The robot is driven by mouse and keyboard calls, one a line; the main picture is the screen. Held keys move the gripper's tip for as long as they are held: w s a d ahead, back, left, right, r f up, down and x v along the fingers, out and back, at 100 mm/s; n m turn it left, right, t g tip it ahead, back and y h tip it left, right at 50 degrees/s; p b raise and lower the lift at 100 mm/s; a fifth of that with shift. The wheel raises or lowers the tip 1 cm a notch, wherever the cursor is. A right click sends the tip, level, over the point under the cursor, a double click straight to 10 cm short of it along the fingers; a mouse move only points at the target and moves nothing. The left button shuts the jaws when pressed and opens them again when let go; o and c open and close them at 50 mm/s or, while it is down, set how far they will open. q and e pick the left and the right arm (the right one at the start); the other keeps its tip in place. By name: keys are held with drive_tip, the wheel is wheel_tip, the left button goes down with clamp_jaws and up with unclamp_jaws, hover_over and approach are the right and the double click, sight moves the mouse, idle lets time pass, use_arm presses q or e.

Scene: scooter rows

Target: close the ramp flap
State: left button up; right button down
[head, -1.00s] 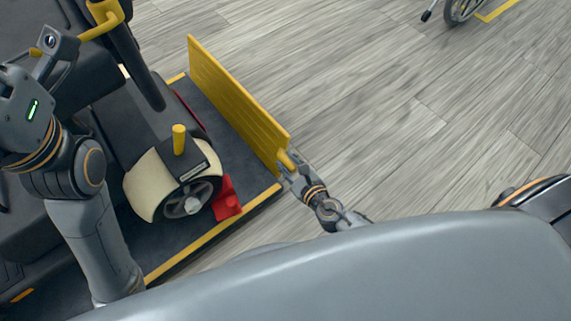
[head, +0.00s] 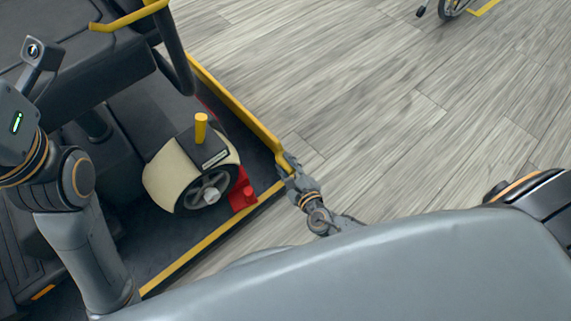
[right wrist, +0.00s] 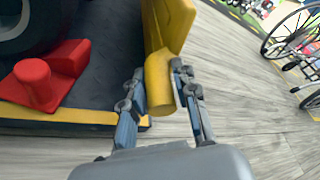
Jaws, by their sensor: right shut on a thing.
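The ramp flap (head: 236,106) is a yellow panel along the far right edge of the dark platform (head: 262,172). In the head view it shows nearly edge-on, standing close to upright. My right gripper (head: 286,166) is at its near end. In the right wrist view the flap (right wrist: 172,22) rises from the platform edge, and its stubby yellow handle (right wrist: 160,82) sits between the fingers of my right gripper (right wrist: 157,90), which is shut on it. My left arm shows at the left of the head view, but its fingers are not in view.
A scooter wheel with a cream fender (head: 172,178) stands on the platform, with a red chock (head: 241,190) close by the flap. Yellow scooter bars (head: 128,18) reach over at top left. A wheelchair (right wrist: 296,40) stands on the wooden floor farther off. The floor right of the flap is clear.

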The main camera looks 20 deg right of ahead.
drive_tip(key=shift+w+a+f, duration=0.1)
drive_tip(key=shift+a+f, duration=0.05)
drive_tip(key=c, duration=1.3)
unclamp_jaws()
drive_tip(key=shift+o, duration=1)
drive_tip(key=shift+w+a+f, duration=0.1)
drive_tip(key=shift+r, duration=0.65)
wheel_tip(320, 180, up, 8)
drive_tip(key=shift+f, duration=0.1)
drive_tip(key=shift+r, duration=0.5)
